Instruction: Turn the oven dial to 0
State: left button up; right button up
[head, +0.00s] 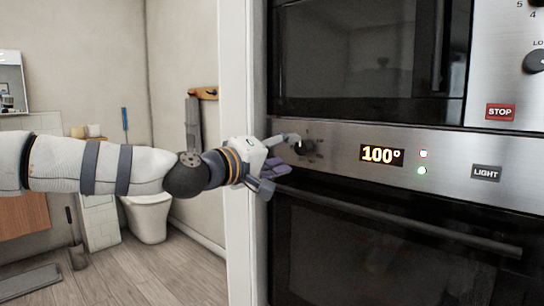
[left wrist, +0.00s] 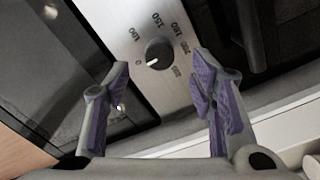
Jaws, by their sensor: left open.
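The oven dial (head: 306,147) is a small dark knob on the steel control panel, left of the display (head: 381,155), which reads 100°. In the left wrist view the dial (left wrist: 159,53) has a pale pointer mark at its lower left, facing roughly toward the printed 0. My left gripper (head: 280,161) is at the left end of the panel, with one finger close to the dial. In the left wrist view my left gripper (left wrist: 162,66) is open, its purple-padded fingers on either side of the dial's line; contact cannot be told. My right gripper is not in view.
The oven door handle (head: 400,223) runs below the panel. A STOP button (head: 500,112) and a LIGHT button (head: 486,173) are to the right. A white wall edge (head: 238,70) stands just left of the oven. A toilet (head: 148,215) is in the room behind.

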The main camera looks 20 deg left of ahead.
pick_arm(q)
jog(key=v, duration=0.7)
